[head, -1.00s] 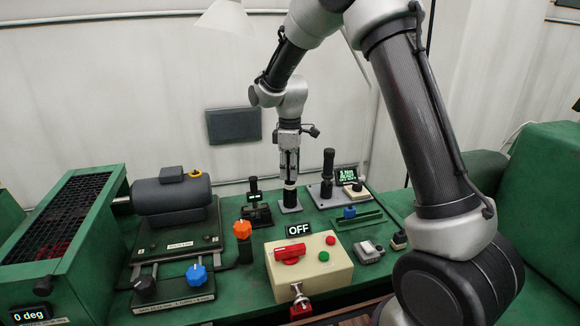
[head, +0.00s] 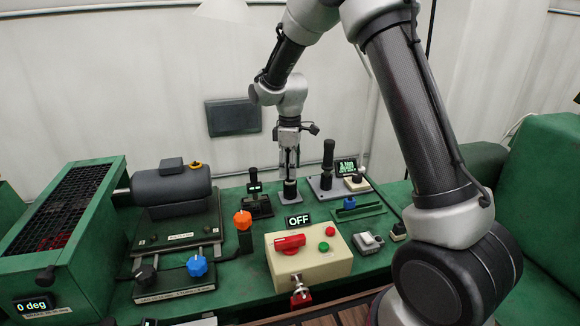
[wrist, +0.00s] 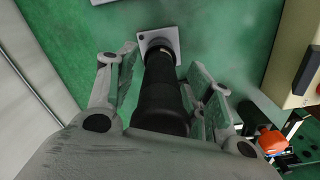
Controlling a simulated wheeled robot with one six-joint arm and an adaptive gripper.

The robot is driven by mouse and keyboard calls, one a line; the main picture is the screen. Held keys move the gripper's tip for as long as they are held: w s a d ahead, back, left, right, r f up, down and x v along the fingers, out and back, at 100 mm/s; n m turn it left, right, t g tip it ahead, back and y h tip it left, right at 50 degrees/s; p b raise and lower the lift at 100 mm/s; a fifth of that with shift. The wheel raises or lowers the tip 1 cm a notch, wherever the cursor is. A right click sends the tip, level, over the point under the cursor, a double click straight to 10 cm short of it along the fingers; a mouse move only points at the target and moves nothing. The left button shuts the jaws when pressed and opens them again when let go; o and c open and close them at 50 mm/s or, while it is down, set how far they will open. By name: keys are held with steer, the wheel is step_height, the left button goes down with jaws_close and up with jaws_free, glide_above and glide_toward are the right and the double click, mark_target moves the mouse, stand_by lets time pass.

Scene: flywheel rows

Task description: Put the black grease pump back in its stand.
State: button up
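The black grease pump (head: 290,187) stands upright on the bench below my gripper. In the wrist view the pump (wrist: 163,90) runs from near the camera down to a small grey square plate (wrist: 148,42), which looks like its stand. The pump's far end meets this plate; how deep it sits there cannot be seen. The plate also shows in the head view (head: 281,200). My gripper (head: 289,166) points down over the pump. Its two fingers (wrist: 160,75) are apart on either side of the pump, with green bench visible between fingers and pump. It is open.
A cream switch box (head: 330,265) with an OFF display (head: 297,221) stands in front. A dark upright handle (head: 328,160) on a grey plate is close on the right. A small black device (head: 255,195) and an orange knob (head: 242,220) are on the left.

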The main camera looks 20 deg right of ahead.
step_height(320, 180, up, 7)
steer(key=shift+r, duration=0.25)
stand_by(0.4)
steer(key=shift+s+d+r, duration=0.15)
steer(key=shift+r, duration=0.15)
steer(key=s+d+r+m+t, duration=0.2)
steer(key=s+d+r+m, duration=0.55)
steer(key=s+r, duration=0.6)
steer(key=s+d+f+m+t, duration=0.1)
steer(key=s+d+m, duration=0.1)
steer(key=s, duration=0.7)
steer(key=s+d+f+m+t, duration=0.1)
steer(key=s+d+m, duration=0.2)
steer(key=s, duration=0.7)
steer(key=shift+d, duration=1.05)
